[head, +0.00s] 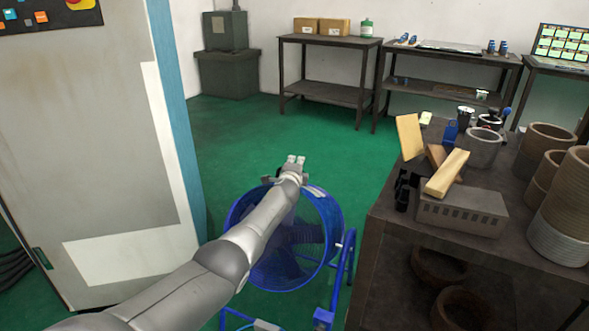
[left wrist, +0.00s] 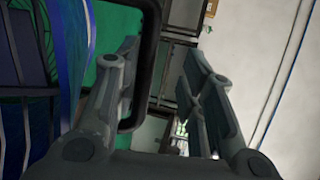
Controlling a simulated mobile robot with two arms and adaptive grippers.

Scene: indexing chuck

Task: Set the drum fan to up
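The blue drum fan (head: 330,222) stands on the green floor in the head view, its round face towards me, partly hidden by my left arm. My left gripper (head: 295,161) is at the top rim of the drum. In the left wrist view the gripper (left wrist: 162,72) is open, its two fingers apart. A dark rounded bar (left wrist: 147,65), looking like a handle, shows between the fingers, closer to the left one; I cannot tell whether it touches. The blue drum (left wrist: 72,60) is at the left of that view. My right gripper is not in view.
A grey machine cabinet (head: 90,130) stands left of the fan. A dark workbench (head: 390,235) with a grey box (head: 460,212), wooden blocks and rings stands at right. Green floor is free behind the fan, up to the back tables (head: 330,41).

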